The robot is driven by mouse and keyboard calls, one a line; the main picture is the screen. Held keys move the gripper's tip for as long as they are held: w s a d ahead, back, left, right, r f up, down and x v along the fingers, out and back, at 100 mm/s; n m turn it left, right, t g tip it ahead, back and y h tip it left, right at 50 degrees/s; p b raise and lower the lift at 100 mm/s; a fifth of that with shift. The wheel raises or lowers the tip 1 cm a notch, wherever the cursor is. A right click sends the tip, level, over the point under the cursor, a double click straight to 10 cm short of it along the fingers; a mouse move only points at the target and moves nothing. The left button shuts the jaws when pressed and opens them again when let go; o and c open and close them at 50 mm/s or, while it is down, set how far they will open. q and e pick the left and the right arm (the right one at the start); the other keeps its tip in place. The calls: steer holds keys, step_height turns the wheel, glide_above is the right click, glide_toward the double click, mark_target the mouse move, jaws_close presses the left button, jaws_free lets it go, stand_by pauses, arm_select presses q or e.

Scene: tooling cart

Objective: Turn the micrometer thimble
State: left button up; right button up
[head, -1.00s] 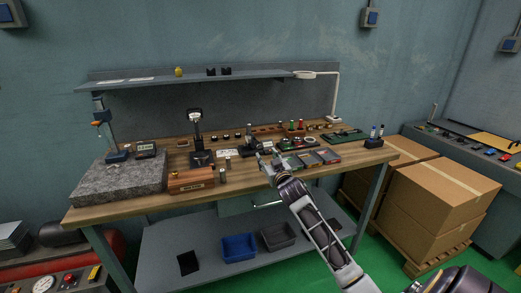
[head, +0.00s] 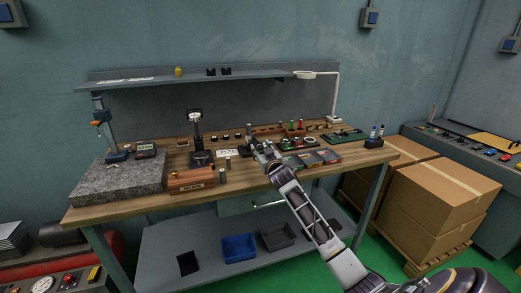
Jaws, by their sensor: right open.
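My right gripper (head: 261,150) is over the middle of the wooden bench top, open, its fingers pointing away toward the back. A small dark device (head: 252,140), which looks like the micrometer on its stand, is right at the fingertips. The gripper partly covers it, and the thimble is too small and hidden to make out. I cannot tell whether the fingers touch it or are around it. My left gripper is not in view.
Left on the bench (head: 150,203) are a grey granite block (head: 120,180), a wooden box (head: 192,181) and an upright dial gauge stand (head: 196,130). Flat dark cases (head: 310,158) lie right of the gripper. Small cylinders and a rack stand behind. A shelf (head: 240,78) hangs above.

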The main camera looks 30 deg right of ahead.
steer(key=shift+w+d, duration=0.15)
steer(key=shift+w, duration=0.5)
steer(key=shift+c, duration=0.5)
jaws_close()
